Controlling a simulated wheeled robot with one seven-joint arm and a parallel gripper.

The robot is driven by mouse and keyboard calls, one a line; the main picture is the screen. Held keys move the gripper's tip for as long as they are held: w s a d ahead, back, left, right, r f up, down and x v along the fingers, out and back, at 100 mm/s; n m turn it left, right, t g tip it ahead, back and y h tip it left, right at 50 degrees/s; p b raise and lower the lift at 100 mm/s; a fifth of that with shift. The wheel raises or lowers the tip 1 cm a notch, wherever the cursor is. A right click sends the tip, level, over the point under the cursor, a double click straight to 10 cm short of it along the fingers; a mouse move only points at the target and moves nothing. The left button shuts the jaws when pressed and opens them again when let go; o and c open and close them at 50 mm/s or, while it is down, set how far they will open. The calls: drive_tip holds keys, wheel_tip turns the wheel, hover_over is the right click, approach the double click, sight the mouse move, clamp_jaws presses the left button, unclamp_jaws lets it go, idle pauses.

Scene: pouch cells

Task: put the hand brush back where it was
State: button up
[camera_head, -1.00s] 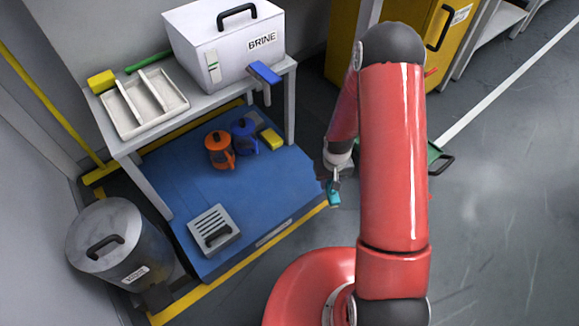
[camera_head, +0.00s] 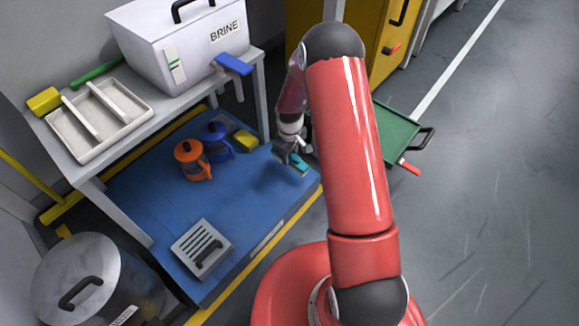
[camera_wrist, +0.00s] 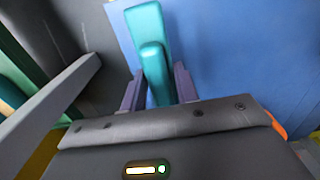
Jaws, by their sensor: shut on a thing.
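The teal hand brush (camera_head: 299,163) is in my gripper (camera_head: 287,153), over the right part of the low blue platform (camera_head: 140,195). In the wrist view the brush (camera_wrist: 147,25) lies between the two fingers of my gripper (camera_wrist: 157,85), which are shut on its handle. Its head points away from the wrist, with blue surface around it. I cannot tell whether the brush touches the platform.
A yellow block (camera_head: 245,140), a blue jug (camera_head: 216,137) and an orange jug (camera_head: 191,160) stand left of my gripper. A grey slatted item (camera_head: 201,248) lies at the platform's front. A white bench (camera_head: 85,165) stands behind. Bare platform lies between.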

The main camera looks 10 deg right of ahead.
sight(290, 165)
drive_tip(key=shift+f+b, duration=0.35)
drive_tip(key=shift+f, duration=2.5)
drive_tip(key=shift+f, duration=0.15)
drive_tip(key=o, duration=0.9)
drive_tip(key=shift+o, duration=0.2)
